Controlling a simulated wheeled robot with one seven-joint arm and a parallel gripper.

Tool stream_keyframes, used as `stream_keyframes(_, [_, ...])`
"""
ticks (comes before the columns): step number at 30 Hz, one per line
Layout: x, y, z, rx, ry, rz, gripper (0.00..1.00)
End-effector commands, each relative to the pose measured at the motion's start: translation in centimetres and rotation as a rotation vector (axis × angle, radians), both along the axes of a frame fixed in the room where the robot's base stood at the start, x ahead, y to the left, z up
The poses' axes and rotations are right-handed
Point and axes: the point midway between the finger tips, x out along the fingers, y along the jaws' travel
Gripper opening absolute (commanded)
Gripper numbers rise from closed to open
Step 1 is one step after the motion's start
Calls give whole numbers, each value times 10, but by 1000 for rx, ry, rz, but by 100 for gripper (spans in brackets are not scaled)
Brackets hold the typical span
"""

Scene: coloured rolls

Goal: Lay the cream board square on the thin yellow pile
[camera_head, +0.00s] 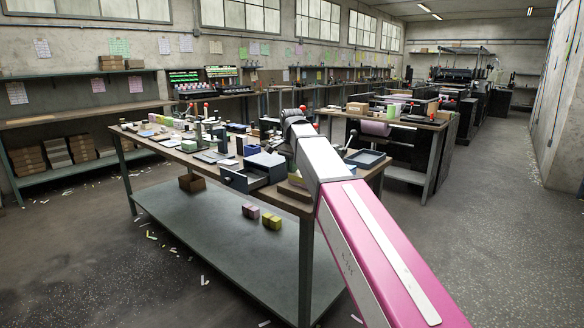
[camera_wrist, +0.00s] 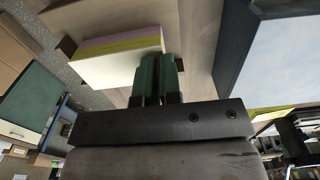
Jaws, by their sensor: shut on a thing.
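In the wrist view my gripper (camera_wrist: 159,62) has two green fingers close together, shut on the edge of the cream board. The cream board (camera_wrist: 112,70) shows as a pale face to the left of the fingertips. Right behind it are a thin purple band and a yellow-green band (camera_wrist: 115,38), which look like the layers of the thin yellow pile. The bands lie nearly parallel to the board's edge. I cannot tell whether the board touches the pile. In the head view my arm hides the gripper, and I cannot make out the board there.
The workbench (camera_head: 225,172) carries many small items and a grey open drawer unit (camera_head: 253,172). A large dark-sided box with a pale top (camera_wrist: 280,65) stands at right in the wrist view.

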Motion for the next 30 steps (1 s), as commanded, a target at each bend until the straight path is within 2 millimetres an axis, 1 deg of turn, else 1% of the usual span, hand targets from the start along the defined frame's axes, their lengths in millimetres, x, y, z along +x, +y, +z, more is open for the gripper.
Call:
stream_keyframes(12, [0,0,0,0,0,0,0])
stream_keyframes(14, [0,0,0,0,0,0,18])
stream_keyframes(15, [0,0,0,0,0,0,31])
stream_keyframes(16, [0,0,0,0,0,0,35])
stream_keyframes(21, [0,0,0,0,0,0,35])
stream_keyframes(22, [0,0,0,0,0,0,38])
stream_keyframes(23, [0,0,0,0,0,0,48])
stream_keyframes(24, [0,0,0,0,0,0,60])
stream_keyframes(30, [0,0,0,0,0,0,60])
